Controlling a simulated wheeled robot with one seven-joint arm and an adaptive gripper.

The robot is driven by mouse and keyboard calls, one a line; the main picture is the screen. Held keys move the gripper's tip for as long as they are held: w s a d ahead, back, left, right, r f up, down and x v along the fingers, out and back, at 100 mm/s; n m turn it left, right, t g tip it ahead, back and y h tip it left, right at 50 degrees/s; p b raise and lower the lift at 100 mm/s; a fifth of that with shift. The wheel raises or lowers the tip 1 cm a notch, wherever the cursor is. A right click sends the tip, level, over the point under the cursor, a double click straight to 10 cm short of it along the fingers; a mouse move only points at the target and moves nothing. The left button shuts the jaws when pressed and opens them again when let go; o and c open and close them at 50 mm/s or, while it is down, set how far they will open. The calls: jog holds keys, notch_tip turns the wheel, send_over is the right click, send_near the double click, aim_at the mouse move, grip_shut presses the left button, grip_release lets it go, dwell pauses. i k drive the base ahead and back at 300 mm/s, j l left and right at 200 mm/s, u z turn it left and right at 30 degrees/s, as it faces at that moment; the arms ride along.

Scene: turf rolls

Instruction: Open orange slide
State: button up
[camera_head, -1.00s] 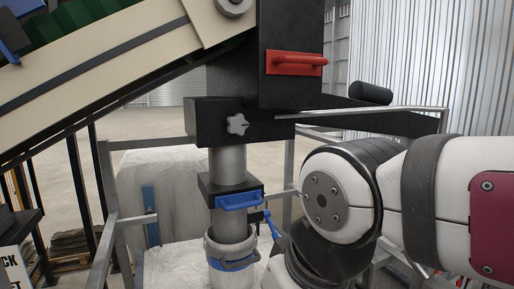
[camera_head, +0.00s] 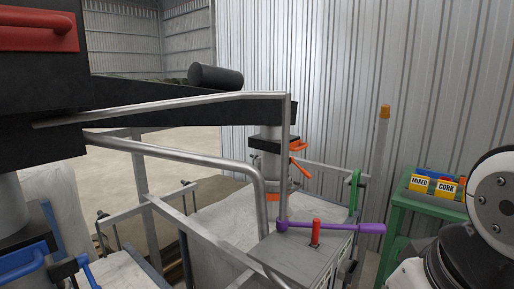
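The orange slide handle (camera_head: 298,147) is in the head view, right of the middle, on a small dark block (camera_head: 266,143) around a grey pipe. A smaller orange lever (camera_head: 301,171) hangs just below it. An orange band (camera_head: 273,197) shows lower on the same pipe, partly behind metal rails. Whether the slide is open or shut cannot be told. My gripper is not in view; only part of my arm shows at the lower right, well right of the handle.
A grey box (camera_head: 295,252) with a red lever (camera_head: 316,232) and a purple bar (camera_head: 345,228) stands nearer. A green table (camera_head: 432,203) with labelled bins is at right. A blue handle (camera_head: 22,261) is lower left.

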aim_at(293, 146)
jog(key=i+l, duration=0.1)
jog(key=l, duration=0.2)
jog(key=i+l+u, duration=0.1)
jog(key=l, duration=0.3)
jog(key=i+l+u, duration=0.1)
jog(key=l, duration=0.25)
jog(key=i+l+u, duration=0.1)
jog(key=l, duration=0.3)
